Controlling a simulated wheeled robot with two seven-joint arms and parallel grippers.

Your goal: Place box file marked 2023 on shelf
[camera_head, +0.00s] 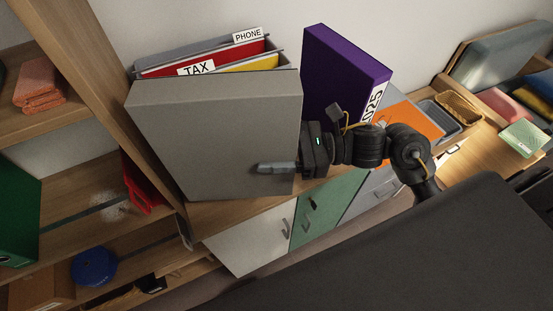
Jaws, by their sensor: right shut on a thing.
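A large grey box file (212,145) stands upright and slightly tilted in the middle of the view; no year marking shows on the faces I see. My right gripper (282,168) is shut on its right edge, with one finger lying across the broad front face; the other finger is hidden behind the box. The wooden shelf unit (100,80) is at the left, close beside the box file. A purple box file (340,75) marked 2025 stands behind and to the right. My left gripper is not in view.
A hanging-file holder with TAX and PHONE folders (205,62) is just behind the grey box. A red object (143,185), blue round object (93,266), green box (18,220) and folded orange cloths (38,83) occupy the shelves. Baskets (458,107) stand at right.

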